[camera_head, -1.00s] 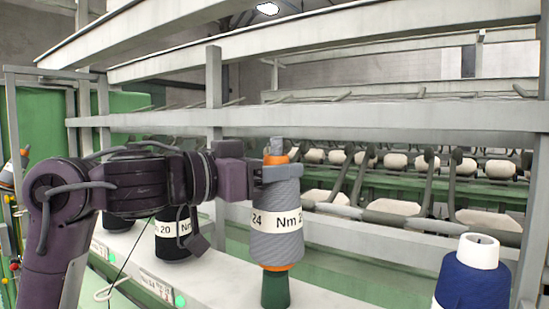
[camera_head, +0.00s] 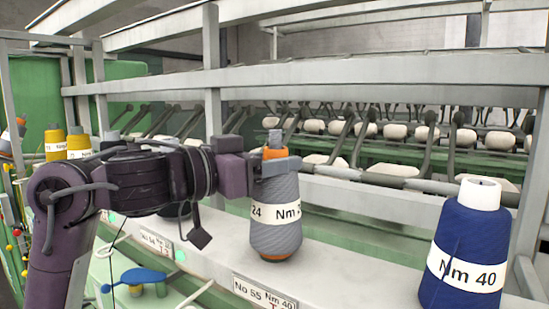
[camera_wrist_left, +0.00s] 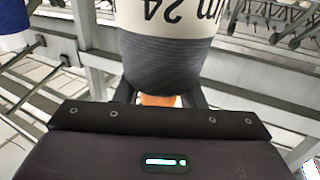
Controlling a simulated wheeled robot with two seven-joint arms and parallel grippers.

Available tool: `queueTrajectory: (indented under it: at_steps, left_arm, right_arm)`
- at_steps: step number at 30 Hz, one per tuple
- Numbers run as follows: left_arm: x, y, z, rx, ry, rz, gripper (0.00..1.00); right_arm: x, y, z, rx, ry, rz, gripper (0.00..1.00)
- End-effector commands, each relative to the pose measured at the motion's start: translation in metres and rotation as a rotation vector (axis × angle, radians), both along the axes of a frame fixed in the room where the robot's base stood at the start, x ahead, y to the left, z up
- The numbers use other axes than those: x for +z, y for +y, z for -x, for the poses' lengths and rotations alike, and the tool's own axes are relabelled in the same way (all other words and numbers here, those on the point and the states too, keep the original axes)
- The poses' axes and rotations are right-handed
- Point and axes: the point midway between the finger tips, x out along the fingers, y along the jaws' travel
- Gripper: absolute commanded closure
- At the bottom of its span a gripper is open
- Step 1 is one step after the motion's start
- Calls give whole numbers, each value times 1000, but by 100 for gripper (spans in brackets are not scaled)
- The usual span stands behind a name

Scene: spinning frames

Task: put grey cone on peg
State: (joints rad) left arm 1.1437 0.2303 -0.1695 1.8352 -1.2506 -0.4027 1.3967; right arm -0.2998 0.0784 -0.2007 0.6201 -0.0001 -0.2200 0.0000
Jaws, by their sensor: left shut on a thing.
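The grey cone (camera_head: 276,230), with an orange top and bottom rim and a white label band, stands upright at the middle of the white shelf (camera_head: 215,245). My left gripper (camera_head: 275,165) is shut on its orange top. The cone's bottom appears at shelf level; whether it rests there I cannot tell. No peg shows under the cone, where its body would hide one. In the left wrist view the grey cone (camera_wrist_left: 165,60) fills the space beyond the gripper (camera_wrist_left: 158,100). My right gripper is not in view.
A blue cone (camera_head: 465,250) labelled Nm 40 stands on the shelf to the right. A grey rail (camera_head: 400,95) and post (camera_head: 213,75) run behind the arm. A blue and yellow object (camera_head: 138,278) is at lower left.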

Motion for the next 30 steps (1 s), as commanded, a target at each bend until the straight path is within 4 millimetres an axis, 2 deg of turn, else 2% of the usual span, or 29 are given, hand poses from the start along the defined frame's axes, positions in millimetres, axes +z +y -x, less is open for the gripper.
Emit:
queueTrajectory:
  at_steps: [14,15,20,30]
  left_arm:
    - [-3,0,0,0,-2,3,100]
    - [-3,0,0,0,-2,3,61]
    - [-4,0,0,0,-2,2,40]
    - [-7,3,2,1,-1,-2,38]
  right_arm:
    - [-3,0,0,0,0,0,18]
    - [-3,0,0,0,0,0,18]
    - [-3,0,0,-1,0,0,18]
    - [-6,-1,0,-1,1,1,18]
